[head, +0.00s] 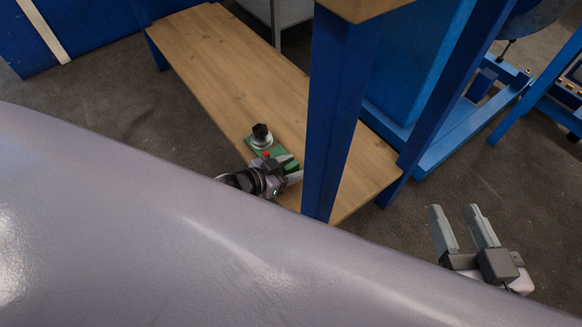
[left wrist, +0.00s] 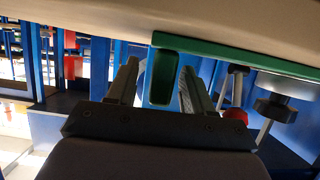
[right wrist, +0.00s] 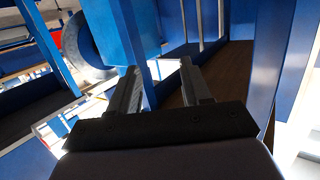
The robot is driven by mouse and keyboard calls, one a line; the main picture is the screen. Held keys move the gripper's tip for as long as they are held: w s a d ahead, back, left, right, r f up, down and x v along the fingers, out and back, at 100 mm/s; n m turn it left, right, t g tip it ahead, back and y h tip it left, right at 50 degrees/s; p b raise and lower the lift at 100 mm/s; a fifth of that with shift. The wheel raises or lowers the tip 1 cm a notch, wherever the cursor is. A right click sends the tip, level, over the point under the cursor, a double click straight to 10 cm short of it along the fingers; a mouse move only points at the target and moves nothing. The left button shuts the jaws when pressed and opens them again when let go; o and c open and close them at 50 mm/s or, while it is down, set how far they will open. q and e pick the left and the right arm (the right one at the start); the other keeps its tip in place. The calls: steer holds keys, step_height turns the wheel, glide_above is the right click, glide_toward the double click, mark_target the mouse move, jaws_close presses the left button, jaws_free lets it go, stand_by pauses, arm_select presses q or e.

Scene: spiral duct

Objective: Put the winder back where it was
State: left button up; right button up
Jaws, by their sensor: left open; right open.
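The winder (head: 252,146) has a green base, a silver round part with a black knob, and a red knob. It rests on the lower wooden shelf. My left gripper (head: 293,168) is open at the near end of the winder and partly hides it. In the left wrist view, the winder's green end block (left wrist: 161,78) lies between the open fingers of my left gripper (left wrist: 157,68). I cannot tell whether they touch it. My right gripper (head: 455,210) is open and empty, off to the right; the right wrist view also shows its spread fingers (right wrist: 160,70).
The wooden shelf (head: 215,60) is mostly bare behind the winder. A blue post (head: 333,120) stands close to the right of my left gripper. Blue frames (head: 460,130) stand at the right. A large grey smooth surface (head: 150,230) fills the front.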

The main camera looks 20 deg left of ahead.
arm_select(q)
steer(key=p+v, duration=0.5)
steer(key=v, duration=0.7)
steer(key=shift+p, duration=0.3)
arm_select(e)
steer(key=shift+w+a+f+m+g+y, duration=0.1)
steer(key=shift+w+a+m+g+y, duration=0.2)
steer(key=shift+a+m+g, duration=0.4)
steer(key=shift+w+a+m+g+y, duration=0.25)
steer(key=shift+a+g, duration=0.25)
steer(key=shift+a, duration=0.5)
arm_select(q)
steer(key=shift+a, duration=0.1)
arm_select(e)
steer(key=shift+s, duration=0.1)
